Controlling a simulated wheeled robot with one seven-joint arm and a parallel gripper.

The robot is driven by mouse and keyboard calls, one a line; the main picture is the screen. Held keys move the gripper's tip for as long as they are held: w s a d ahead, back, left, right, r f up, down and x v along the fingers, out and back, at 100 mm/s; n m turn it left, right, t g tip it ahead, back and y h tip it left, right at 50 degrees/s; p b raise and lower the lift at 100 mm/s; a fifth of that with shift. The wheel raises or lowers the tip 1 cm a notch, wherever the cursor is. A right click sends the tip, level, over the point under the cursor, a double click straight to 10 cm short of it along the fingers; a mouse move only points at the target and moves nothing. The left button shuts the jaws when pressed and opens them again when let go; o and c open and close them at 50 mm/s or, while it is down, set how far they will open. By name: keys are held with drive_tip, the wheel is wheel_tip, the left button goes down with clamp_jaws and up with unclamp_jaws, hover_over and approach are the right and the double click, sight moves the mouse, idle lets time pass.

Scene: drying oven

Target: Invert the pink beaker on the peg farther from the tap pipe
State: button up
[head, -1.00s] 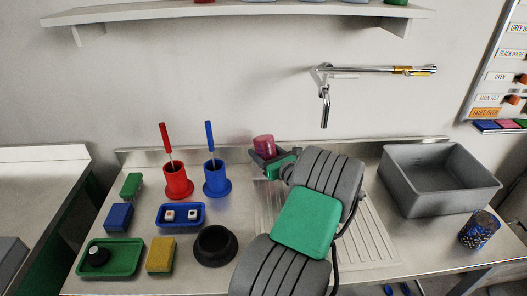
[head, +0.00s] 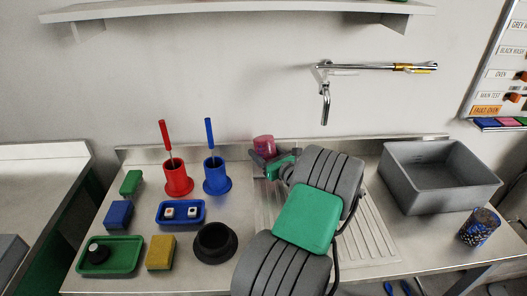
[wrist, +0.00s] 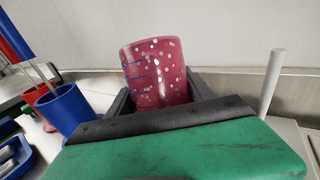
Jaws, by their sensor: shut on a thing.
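The pink beaker (head: 264,144) is held in my gripper (head: 267,161), above the back edge of the counter near the wall. In the wrist view the beaker (wrist: 156,66) is see-through pink with pale spots and blue marks. It stands roughly upright between the two dark fingers of my gripper (wrist: 161,94), which are shut on it. One white peg (wrist: 272,82) rises to the right of the beaker in the wrist view. The tap pipe (head: 365,68) is on the wall to the right, with its spout (head: 325,105) hanging down. Other pegs are hidden.
A red holder (head: 177,180) and a blue holder (head: 217,178) with upright sticks stand left of my gripper. A black round bowl (head: 215,244) sits in front. A ribbed drainboard (head: 372,235) lies under my arm. A grey basin (head: 437,190) is at right.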

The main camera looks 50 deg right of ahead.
drive_tip(key=o, duration=1.8)
drive_tip(key=shift+s, duration=0.4)
drive_tip(key=v, duration=0.7)
drive_tip(key=shift+a, duration=0.15)
drive_tip(key=shift+r, duration=0.1)
